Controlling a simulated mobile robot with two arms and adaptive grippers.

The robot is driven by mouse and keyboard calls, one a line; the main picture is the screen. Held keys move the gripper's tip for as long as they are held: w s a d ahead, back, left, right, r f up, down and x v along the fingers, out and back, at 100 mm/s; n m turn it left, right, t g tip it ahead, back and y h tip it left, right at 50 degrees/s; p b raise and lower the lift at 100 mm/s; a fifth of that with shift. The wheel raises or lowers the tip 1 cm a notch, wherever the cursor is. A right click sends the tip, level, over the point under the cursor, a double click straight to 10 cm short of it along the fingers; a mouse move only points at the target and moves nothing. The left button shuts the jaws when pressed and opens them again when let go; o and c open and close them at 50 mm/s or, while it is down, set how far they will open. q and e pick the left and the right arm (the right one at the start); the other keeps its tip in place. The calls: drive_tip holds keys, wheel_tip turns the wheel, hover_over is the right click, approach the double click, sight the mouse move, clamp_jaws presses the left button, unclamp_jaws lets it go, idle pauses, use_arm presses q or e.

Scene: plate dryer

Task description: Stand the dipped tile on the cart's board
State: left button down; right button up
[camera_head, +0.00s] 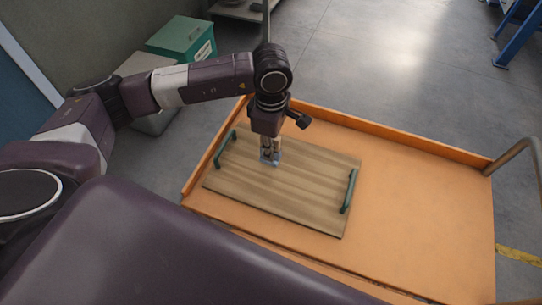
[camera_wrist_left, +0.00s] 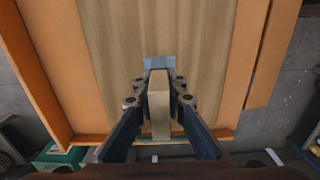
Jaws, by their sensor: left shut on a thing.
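The tile (camera_wrist_left: 159,108) is a narrow beige piece with a blue end; in the left wrist view it sits between the fingers. My left gripper (camera_head: 269,156) is shut on it, pointing down over the left part of the wooden board (camera_head: 300,195). The gripper also shows in the left wrist view (camera_wrist_left: 159,80). The tile's blue end (camera_head: 270,162) is low, at or just above the board; I cannot tell whether it touches. The board lies flat on the orange cart (camera_head: 425,215). My right gripper is not in view.
The board has green handles at its left (camera_head: 225,148) and right (camera_head: 349,190) ends. The cart has a raised orange rim (camera_head: 400,139) and a grey push rail (camera_head: 515,153). The board's middle and right are clear. A green box (camera_head: 182,38) stands behind my left arm.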

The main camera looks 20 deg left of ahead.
use_arm(q)
wheel_tip(320, 180, down, 4)
drive_tip(key=shift+f+p, duration=0.2)
drive_tip(key=shift+p, duration=0.1)
drive_tip(key=shift+f, duration=0.1)
drive_tip(key=shift+f, duration=0.15)
drive_tip(key=c, duration=2)
unclamp_jaws()
drive_tip(key=shift+o, duration=0.2)
